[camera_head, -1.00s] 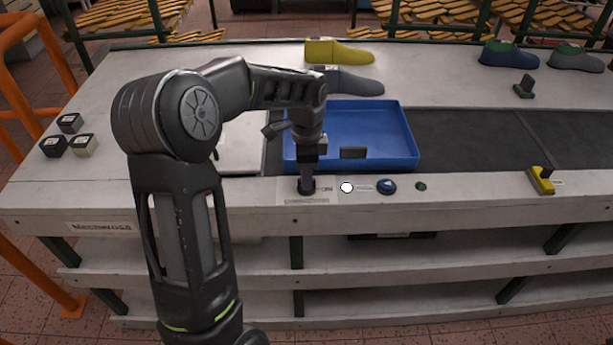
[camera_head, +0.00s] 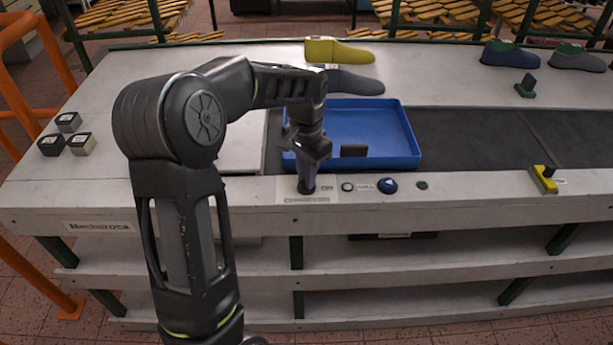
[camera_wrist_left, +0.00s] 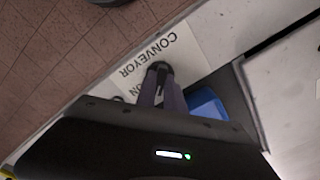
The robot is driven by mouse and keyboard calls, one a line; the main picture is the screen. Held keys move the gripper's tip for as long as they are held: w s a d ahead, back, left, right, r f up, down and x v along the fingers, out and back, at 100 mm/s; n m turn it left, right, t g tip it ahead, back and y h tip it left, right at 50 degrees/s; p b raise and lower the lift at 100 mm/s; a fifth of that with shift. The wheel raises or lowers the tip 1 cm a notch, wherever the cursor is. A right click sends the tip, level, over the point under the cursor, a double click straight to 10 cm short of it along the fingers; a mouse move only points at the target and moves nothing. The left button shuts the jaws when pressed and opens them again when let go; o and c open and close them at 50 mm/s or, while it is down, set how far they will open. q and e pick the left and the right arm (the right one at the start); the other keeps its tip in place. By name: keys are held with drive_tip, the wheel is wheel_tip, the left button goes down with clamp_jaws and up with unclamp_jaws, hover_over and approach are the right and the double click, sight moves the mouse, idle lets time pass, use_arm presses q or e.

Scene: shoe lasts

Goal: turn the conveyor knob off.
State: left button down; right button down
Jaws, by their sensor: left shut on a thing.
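The conveyor knob (camera_head: 306,189) is a small dark knob on a pale label plate at the front edge of the table. My left gripper (camera_head: 307,184) points down at it, with its fingers shut on the knob. In the left wrist view the knob (camera_wrist_left: 159,67) shows dark between the fingertips of the gripper (camera_wrist_left: 161,84), beside the printed word "CONVEYOR". The fingers hide most of the knob, so its exact angle is hard to tell. The round lamp (camera_head: 347,187) right of the knob looks grey and unlit. My right gripper is not in view.
A blue button (camera_head: 388,186) and a small green button (camera_head: 422,185) sit further right on the front edge. A blue tray (camera_head: 400,150) lies just behind the gripper. Shoe lasts (camera_head: 340,51) stand at the back, and a yellow-black object (camera_head: 544,179) lies at right.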

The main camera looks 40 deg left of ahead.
use_arm(q)
drive_tip(key=n, duration=0.4)
drive_tip(key=shift+n, duration=0.3)
drive_tip(key=n, duration=0.5)
idle(0.3)
drive_tip(key=c, duration=1.4)
unclamp_jaws()
drive_tip(key=shift+c, duration=0.2)
drive_tip(key=shift+r, duration=0.15)
wheel_tip(320, 180, up, 8)
drive_tip(key=shift+f+b, duration=0.2)
drive_tip(key=shift+b, duration=0.35)
drive_tip(key=shift+f, duration=0.1)
